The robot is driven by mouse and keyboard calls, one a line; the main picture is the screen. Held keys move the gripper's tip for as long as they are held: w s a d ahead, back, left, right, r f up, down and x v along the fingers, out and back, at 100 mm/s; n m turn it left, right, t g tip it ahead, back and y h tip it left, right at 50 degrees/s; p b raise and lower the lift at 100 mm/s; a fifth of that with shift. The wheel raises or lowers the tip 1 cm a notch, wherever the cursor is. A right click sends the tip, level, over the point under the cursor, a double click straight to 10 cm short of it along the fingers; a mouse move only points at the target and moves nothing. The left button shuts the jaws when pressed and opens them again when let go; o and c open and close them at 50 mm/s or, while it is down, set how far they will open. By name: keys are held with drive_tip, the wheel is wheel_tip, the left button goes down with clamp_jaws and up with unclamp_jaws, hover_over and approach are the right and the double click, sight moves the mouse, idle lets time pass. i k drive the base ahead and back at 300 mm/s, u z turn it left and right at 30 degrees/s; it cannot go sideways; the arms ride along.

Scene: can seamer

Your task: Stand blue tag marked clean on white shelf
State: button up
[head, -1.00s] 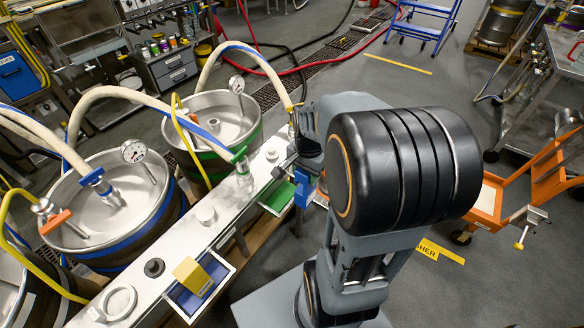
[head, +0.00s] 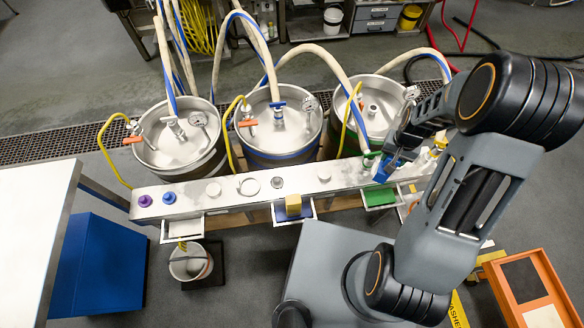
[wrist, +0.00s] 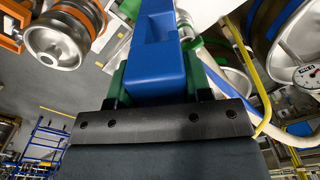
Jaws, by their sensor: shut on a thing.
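The blue tag (head: 384,171) is in my gripper (head: 393,160), beside the green shelf near the right part of the bench. In the wrist view the tag (wrist: 155,62) is a blue block between the green-sided fingers of my gripper (wrist: 157,85). No writing on it can be read. The white shelf (head: 184,228) sticks out from the bench's front edge at the left; its top looks empty. My gripper is well to the right of it.
A yellow block (head: 293,202) stands on the blue shelf (head: 281,216). The green shelf (head: 379,197) looks empty. Kegs (head: 282,130) with hoses stand behind the bench (head: 330,179). A bucket (head: 190,264) sits under the white shelf. A white-topped table (head: 38,205) is at left.

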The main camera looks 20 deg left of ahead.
sight(187, 228)
drive_tip(key=u, duration=2.55)
